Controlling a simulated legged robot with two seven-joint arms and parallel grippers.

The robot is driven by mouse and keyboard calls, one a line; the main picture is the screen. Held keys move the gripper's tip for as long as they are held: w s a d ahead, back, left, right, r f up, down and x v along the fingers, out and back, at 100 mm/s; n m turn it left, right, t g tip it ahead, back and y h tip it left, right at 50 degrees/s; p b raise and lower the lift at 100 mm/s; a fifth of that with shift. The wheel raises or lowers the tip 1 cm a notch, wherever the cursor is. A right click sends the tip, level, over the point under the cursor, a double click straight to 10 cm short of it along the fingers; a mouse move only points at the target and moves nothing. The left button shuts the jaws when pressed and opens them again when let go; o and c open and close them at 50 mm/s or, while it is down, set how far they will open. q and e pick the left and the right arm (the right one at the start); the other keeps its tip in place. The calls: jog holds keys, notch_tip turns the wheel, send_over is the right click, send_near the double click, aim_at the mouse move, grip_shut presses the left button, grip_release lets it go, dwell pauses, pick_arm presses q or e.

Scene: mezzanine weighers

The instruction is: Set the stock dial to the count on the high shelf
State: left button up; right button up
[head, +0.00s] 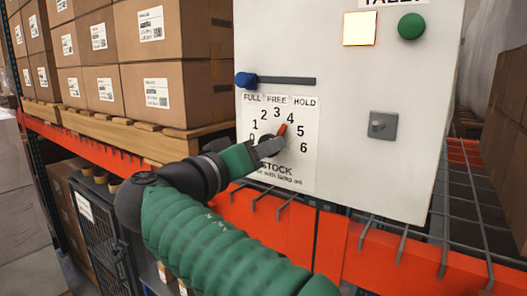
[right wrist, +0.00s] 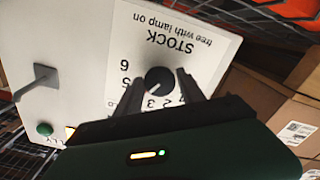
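The stock dial (right wrist: 158,80) is a dark round knob on a white plate (head: 308,160) numbered 0 to 6. In the head view its red pointer (head: 283,129) points up and right, near 4; the gripper partly hides the knob. In the right wrist view its pale mark points toward the hidden 4, beside the 5. My right gripper (head: 272,147) is at the dial. In the right wrist view its fingers (right wrist: 159,77) stand apart on either side of the knob, with narrow gaps visible. My left gripper is not in view. I cannot identify the high shelf.
The panel (head: 343,105) has a blue slider knob (head: 246,79) at the FULL end, a lit lamp (head: 361,29), a green button (head: 411,26) and a grey switch (head: 382,125). Cartons (head: 150,90) stand on a pallet at left. An orange beam (head: 290,235) runs below.

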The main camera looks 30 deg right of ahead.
jog(key=o, duration=0.3)
jog(key=shift+w+a, duration=0.15)
jog(key=b+v, duration=0.4)
jog(key=v, duration=1.3)
jog(key=shift+w+f, duration=0.15)
jog(key=shift+w, duration=0.05)
